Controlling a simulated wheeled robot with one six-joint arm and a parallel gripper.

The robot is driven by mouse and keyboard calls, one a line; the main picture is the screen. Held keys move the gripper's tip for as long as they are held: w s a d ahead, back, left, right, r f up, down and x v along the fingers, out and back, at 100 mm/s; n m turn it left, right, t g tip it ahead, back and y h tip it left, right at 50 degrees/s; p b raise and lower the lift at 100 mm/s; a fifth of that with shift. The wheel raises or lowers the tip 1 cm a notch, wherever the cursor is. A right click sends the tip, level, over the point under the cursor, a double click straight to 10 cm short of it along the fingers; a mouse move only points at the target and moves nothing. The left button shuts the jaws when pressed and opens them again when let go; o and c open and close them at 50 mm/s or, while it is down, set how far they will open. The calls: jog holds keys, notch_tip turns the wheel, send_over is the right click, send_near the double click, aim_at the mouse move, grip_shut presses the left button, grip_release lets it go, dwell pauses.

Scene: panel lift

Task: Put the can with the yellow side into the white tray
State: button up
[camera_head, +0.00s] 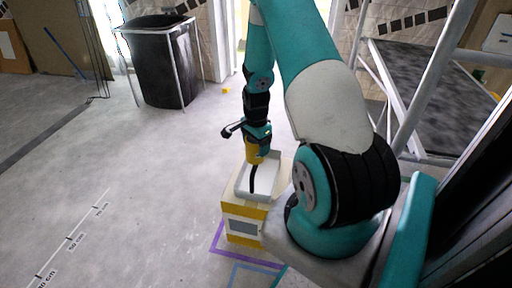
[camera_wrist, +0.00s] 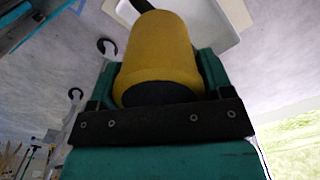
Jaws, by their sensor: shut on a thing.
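The can with the yellow side (camera_head: 252,152) is held in my gripper (camera_head: 259,148), over the far part of the white tray. In the wrist view the yellow can (camera_wrist: 157,50) fills the space between the fingers of my gripper (camera_wrist: 157,75), which is shut on it. The white tray (camera_head: 262,189) sits on a yellow and cream box. A black curved item lies in the tray or rises from it; I cannot tell which. In the wrist view part of the white tray (camera_wrist: 215,30) shows beyond the can. Whether the can touches the tray floor is unclear.
The box (camera_head: 243,226) under the tray stands on the grey floor beside purple and blue tape lines. A black bin (camera_head: 160,62) in a metal frame stands at the back left. A dark sloped panel (camera_head: 440,90) is at right. The left floor is mostly clear.

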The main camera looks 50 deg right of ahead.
jog(key=shift+f, duration=0.35)
jog(key=shift+f, duration=0.55)
jog(key=o, duration=1.2)
jog(key=shift+c, duration=0.2)
